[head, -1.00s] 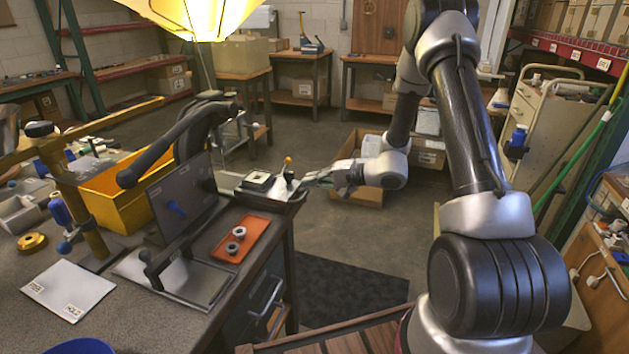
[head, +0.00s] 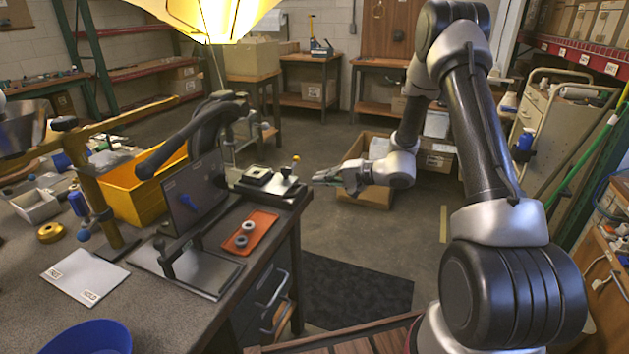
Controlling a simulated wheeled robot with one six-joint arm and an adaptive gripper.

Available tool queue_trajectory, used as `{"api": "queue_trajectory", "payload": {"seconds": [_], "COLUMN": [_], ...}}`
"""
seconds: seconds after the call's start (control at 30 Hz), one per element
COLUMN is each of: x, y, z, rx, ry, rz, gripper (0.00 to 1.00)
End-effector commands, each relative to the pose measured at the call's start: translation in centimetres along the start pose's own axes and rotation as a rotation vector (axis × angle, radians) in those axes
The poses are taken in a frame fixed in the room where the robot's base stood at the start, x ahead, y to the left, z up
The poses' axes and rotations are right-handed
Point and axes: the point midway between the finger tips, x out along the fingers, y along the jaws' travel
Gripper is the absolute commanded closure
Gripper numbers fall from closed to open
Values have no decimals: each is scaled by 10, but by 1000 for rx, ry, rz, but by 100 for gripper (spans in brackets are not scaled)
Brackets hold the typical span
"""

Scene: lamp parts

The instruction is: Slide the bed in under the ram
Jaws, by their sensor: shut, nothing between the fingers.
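The bed (head: 272,190) looks to be the low dark block at the far right corner of the bench. I cannot make out the ram itself. My gripper (head: 318,181) is shut and empty, just right of the bed past the bench edge, pointing left. I cannot tell whether its tips touch the bed.
An orange tray (head: 263,228) with two grey rings lies in front of the bed. A cardboard box (head: 365,192) stands on the floor behind my gripper.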

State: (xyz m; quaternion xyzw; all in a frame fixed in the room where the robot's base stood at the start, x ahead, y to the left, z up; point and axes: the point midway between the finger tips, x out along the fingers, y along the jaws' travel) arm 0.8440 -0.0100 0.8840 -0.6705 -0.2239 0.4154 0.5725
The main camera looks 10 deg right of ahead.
Motion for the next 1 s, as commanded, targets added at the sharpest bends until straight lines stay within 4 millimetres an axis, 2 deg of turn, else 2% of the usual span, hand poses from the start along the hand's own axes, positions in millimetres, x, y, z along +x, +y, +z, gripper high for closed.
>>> {"api": "queue_trajectory", "payload": {"seconds": [0.4,0.53,0.63,0.67,0.7,0.73,0.8,0.83,0.9,1.0], "x": [-75,-89,-106,-114,-126,-133,-139,-139,-138,-133], "y": [-1,-1,12,26,44,52,51,47,37,34], "z": [0,0,-5,0,16,32,62,69,74,74], "rx": [1,0,30,74,132,153,128,104,39,1], "ry": [3,2,26,35,41,38,26,22,18,18], "rz": [-1,-1,3,6,-9,-35,-102,-125,-158,-167], "gripper": [100,100,100,100,100,100,100,100,100,100]}}
